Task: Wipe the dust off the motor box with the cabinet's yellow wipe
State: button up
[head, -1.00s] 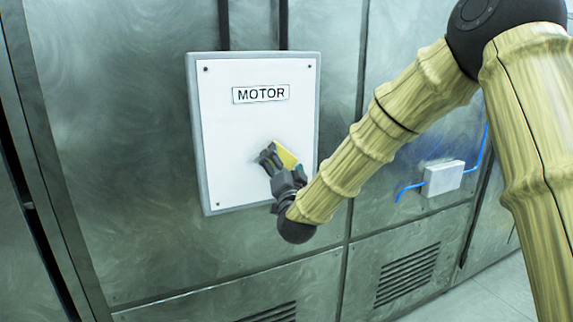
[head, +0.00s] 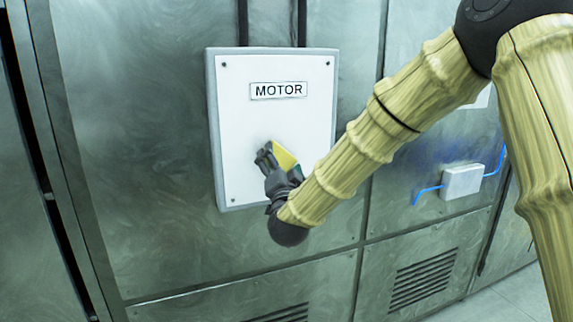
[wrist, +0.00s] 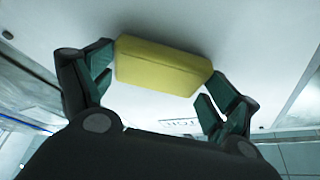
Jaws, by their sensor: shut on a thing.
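The motor box (head: 240,120) is a white panel with a grey rim and a MOTOR label, fixed upright on the metal wall. My gripper (head: 276,158) is at the lower middle of its front face. The gripper is shut on the yellow wipe (head: 284,157), a block-shaped pad. In the wrist view the wipe (wrist: 160,68) sits between both fingers of my gripper (wrist: 160,75), close against the white face; whether it touches cannot be told for sure. No clear dust shows on the visible face. The part behind the gripper and wipe is hidden.
A small pale box (head: 462,182) with a blue cable is on the wall at the right. Vent slots (head: 424,278) are in the lower panels. Dark vertical conduits (head: 302,22) run up from the motor box. The wall left of the box is clear.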

jog(key=shift+s+a, duration=0.15)
jog(key=shift+a, duration=0.35)
jog(key=shift+a, duration=0.1)
jog(key=shift+s+a+r+b, duration=0.1)
jog(key=shift+s+a+b, duration=0.2)
jog(key=shift+a, duration=0.45)
jog(key=shift+s+a+b, duration=0.2)
jog(key=shift+a+b, duration=0.1)
jog(key=shift+a, duration=0.45)
jog(key=shift+s+d+b, duration=0.3)
jog(key=shift+s+b, duration=0.05)
jog(key=shift+s, duration=0.55)
jog(key=shift+s+d+b, duration=0.3)
jog(key=shift+s, duration=0.65)
jog(key=shift+s+d+b, duration=0.3)
jog(key=shift+s+b, duration=0.05)
jog(key=shift+s, duration=0.55)
jog(key=shift+s+d+b, duration=0.25)
jog(key=shift+s+b, duration=0.05)
jog(key=shift+s, duration=0.45)
jog(key=shift+s+d+b, duration=0.2)
jog(key=shift+s+b, duration=0.05)
jog(key=shift+s, duration=0.45)
